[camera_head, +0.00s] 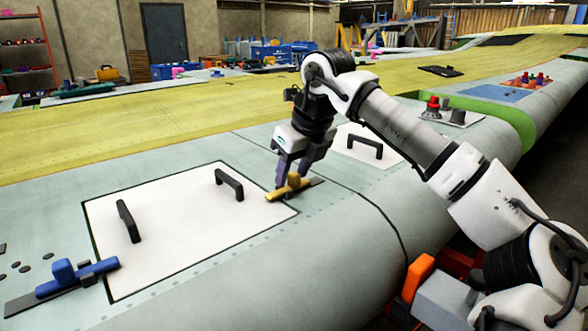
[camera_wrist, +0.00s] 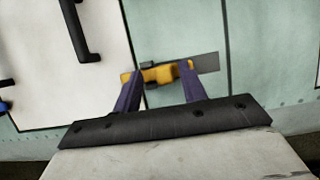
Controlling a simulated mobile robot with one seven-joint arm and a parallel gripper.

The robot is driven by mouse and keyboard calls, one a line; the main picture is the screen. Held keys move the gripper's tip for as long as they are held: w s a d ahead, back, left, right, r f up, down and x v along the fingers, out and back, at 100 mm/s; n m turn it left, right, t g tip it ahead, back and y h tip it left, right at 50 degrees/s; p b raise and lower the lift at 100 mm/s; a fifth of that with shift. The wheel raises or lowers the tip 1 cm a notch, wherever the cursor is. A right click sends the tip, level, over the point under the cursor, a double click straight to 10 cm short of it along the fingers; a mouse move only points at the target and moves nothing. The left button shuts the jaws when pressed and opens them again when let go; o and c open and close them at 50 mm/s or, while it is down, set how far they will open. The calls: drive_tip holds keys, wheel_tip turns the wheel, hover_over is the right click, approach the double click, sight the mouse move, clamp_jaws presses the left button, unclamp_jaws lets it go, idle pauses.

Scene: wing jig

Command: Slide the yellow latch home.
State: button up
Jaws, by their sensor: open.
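The yellow latch (camera_head: 287,191) lies on a dark strip at the right edge of a white panel (camera_head: 180,225) set in the grey-green wing skin. In the wrist view the yellow latch (camera_wrist: 160,74) shows its raised middle between my fingers, with its bar lying along the grey strip (camera_wrist: 208,63). Its left end reaches the panel's edge line. My gripper (camera_head: 296,180) is right over the latch, fingers pointing down and open, one on each side of the raised part. Whether the fingers touch it I cannot tell.
A blue latch (camera_head: 65,275) sits at the panel's left edge. Two black handles (camera_head: 128,222) (camera_head: 229,185) stand up from the panel. Another white panel with a handle (camera_head: 365,146) lies to the right, behind my arm. Red and grey parts (camera_head: 433,108) stand farther right.

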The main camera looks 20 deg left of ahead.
drive_tip(key=shift+r, duration=0.1)
drive_tip(key=v, duration=1.3)
drive_tip(key=shift+d+r, duration=0.2)
drive_tip(key=shift+r, duration=0.05)
drive_tip(key=shift+s, duration=0.1)
